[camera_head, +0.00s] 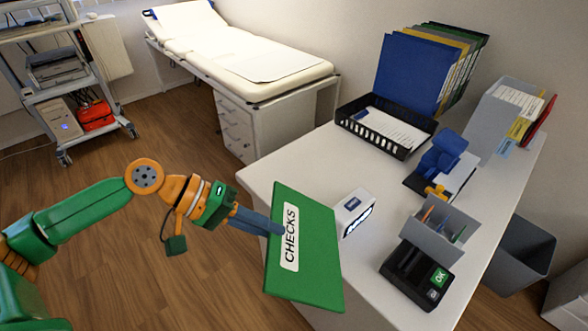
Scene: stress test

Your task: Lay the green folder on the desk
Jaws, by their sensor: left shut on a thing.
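The green folder (318,262) carries a white label reading "CHECKS". My left gripper (272,227) is shut on the folder's left edge, near the label. The folder is tilted and overlaps the near left corner of the white desk (305,163) in the picture, partly past its edge. I cannot tell whether it touches the desk top. It hides part of the desk's near side. My right gripper is not in view.
On the desk are a small white device (353,213), a black terminal (417,275), a grey pen holder (439,230), a blue-topped item (441,155), a black paper tray (352,124), upright folders (411,72) and a grey file holder (494,112). The desk's left middle is clear.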

